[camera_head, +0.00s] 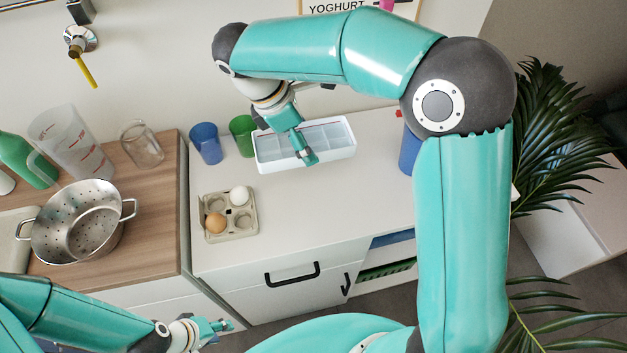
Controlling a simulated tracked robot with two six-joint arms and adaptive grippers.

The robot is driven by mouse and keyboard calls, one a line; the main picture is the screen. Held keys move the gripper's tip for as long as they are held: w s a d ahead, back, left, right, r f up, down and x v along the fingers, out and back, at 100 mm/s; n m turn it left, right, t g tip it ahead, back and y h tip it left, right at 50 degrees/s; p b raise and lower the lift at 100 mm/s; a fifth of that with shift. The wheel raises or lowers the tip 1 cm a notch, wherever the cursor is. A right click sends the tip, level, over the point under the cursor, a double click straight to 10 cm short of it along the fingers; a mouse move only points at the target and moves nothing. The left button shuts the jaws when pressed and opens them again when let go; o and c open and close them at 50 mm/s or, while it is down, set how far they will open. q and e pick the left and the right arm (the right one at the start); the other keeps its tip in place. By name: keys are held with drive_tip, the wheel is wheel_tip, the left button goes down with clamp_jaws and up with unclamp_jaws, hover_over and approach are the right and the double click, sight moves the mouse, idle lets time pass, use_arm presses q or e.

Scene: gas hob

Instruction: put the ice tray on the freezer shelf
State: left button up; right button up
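The ice tray (278,163) is a pale, long tray with several light blue compartments on the white worktop. My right gripper (306,156) is at its near long wall, fingers pointing down; its fingers overlap the tray, and I cannot tell whether they are closed on it. My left gripper (222,327) is low at the bottom left, in front of the cabinets and away from the tray; its fingers are too small to judge. Under the worktop is a white front with a dark handle (292,275). I cannot make out a freezer shelf for certain.
An egg holder (231,233) with two eggs sits left of the tray. Blue (206,143) and green (242,135) cups stand behind it. A metal colander (78,222) is on the wooden top. The worktop's front middle is clear. A plant (560,140) stands right.

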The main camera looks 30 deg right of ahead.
sight(311, 189)
wheel_tip(311, 189, down, 15)
idle(0.4)
drive_tip(key=shift+f, duration=0.1)
drive_tip(key=o, duration=1.2)
